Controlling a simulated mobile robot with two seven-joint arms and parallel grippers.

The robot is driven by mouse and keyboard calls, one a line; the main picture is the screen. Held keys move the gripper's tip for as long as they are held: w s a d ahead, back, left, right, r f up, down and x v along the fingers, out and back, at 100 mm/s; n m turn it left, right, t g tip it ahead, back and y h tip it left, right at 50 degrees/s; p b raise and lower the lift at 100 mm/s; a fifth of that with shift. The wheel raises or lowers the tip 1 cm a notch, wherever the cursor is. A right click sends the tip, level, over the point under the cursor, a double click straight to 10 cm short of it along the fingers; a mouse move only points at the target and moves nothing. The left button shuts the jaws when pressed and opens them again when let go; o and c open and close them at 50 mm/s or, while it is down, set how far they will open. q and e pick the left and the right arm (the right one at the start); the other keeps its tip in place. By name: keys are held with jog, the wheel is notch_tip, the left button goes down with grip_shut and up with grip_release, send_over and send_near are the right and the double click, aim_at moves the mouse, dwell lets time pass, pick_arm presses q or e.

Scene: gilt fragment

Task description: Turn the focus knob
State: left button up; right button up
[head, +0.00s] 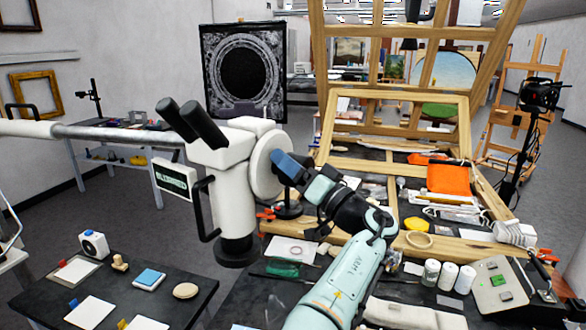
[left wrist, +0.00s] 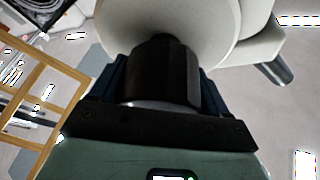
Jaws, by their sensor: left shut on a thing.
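A white microscope (head: 228,175) with two black eyepieces stands on a boom in the middle of the head view. A round white disc (head: 262,168) sits on its right side. My left gripper (head: 281,163) has its blue fingers up against this disc. In the left wrist view the black faceted focus knob (left wrist: 162,75) sits between the blue fingers of my left gripper (left wrist: 163,85), which is shut on it. The white disc (left wrist: 205,30) lies right behind the knob. In the head view the gripper hides the knob. My right gripper is in neither view.
A wooden easel frame (head: 395,172) and a cluttered worktable stand to the right, with an orange cloth (head: 449,178) and white jars (head: 449,276). A dark table (head: 190,305) with cards is at lower left. Grey floor (head: 150,205) is open behind it.

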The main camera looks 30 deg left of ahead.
pick_arm(q)
jog(key=shift+m+t, duration=0.4)
jog(key=shift+m, duration=0.3)
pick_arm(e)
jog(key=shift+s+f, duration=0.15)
pick_arm(q)
jog(key=o, duration=1)
jog(key=shift+c, duration=0.2)
jog(key=b+v, duration=0.3)
jog(key=v, duration=1)
jog(key=shift+d+r+b, duration=0.2)
jog(key=shift+d+b, duration=0.1)
jog(key=shift+b, duration=0.05)
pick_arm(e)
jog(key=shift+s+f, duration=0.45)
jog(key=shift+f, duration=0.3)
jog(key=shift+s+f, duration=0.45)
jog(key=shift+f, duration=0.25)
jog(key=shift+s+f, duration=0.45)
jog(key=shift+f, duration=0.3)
pick_arm(q)
jog(key=shift+s, duration=0.1)
